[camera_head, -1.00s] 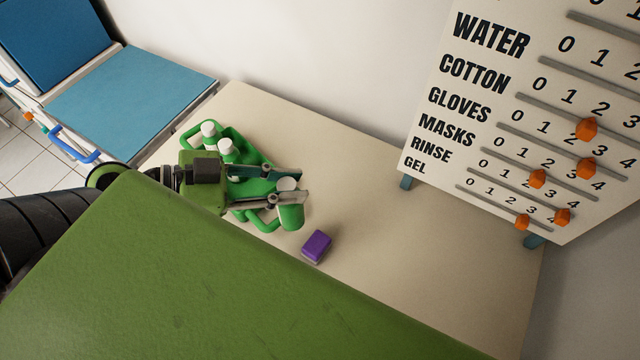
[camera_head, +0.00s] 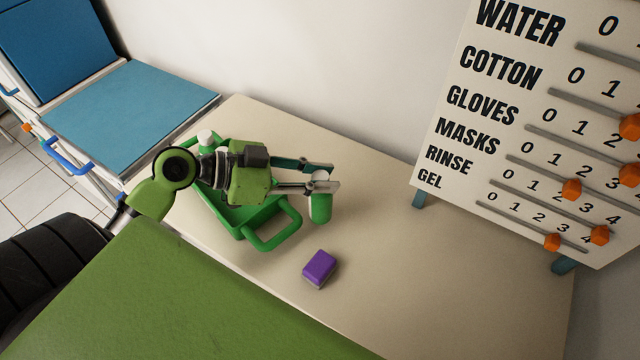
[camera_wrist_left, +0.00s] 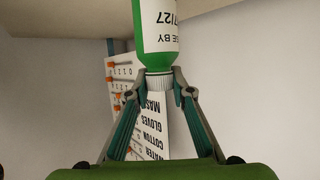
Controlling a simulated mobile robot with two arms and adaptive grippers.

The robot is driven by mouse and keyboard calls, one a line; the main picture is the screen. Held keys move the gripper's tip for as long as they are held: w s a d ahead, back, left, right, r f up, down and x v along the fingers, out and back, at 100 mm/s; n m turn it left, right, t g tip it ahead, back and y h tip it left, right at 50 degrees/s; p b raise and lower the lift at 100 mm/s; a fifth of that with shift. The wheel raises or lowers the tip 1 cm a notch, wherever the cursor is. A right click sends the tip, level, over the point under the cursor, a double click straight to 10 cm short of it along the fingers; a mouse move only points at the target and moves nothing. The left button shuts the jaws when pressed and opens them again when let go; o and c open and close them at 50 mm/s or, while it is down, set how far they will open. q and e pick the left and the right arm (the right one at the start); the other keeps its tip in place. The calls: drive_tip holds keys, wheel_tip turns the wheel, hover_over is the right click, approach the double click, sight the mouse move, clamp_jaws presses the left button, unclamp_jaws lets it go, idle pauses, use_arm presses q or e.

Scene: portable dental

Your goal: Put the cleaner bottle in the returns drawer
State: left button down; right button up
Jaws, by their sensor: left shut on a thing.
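The cleaner bottle (camera_head: 320,205) is green with a white cap. My left gripper (camera_head: 320,184) is shut on it near the cap, to the right of the green caddy (camera_head: 243,233). In the left wrist view the bottle (camera_wrist_left: 155,35) shows a white label, and the fingers (camera_wrist_left: 159,88) close around its white cap. I cannot tell surely whether its base is clear of the table. A drawer unit with a blue top (camera_head: 125,112) and blue handles stands at the left; I cannot tell which drawer is for returns. My right gripper is not in view.
A purple block (camera_head: 319,268) lies on the beige table (camera_head: 400,270) in front of the bottle. Another white-capped bottle (camera_head: 206,138) is in the caddy, partly behind my arm. A counting board (camera_head: 540,130) stands at the right.

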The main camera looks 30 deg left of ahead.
sight(320, 205)
use_arm(q)
drive_tip(key=shift+f, duration=1.4)
drive_tip(key=c, duration=1.8)
unclamp_jaws()
drive_tip(key=shift+o, duration=0.2)
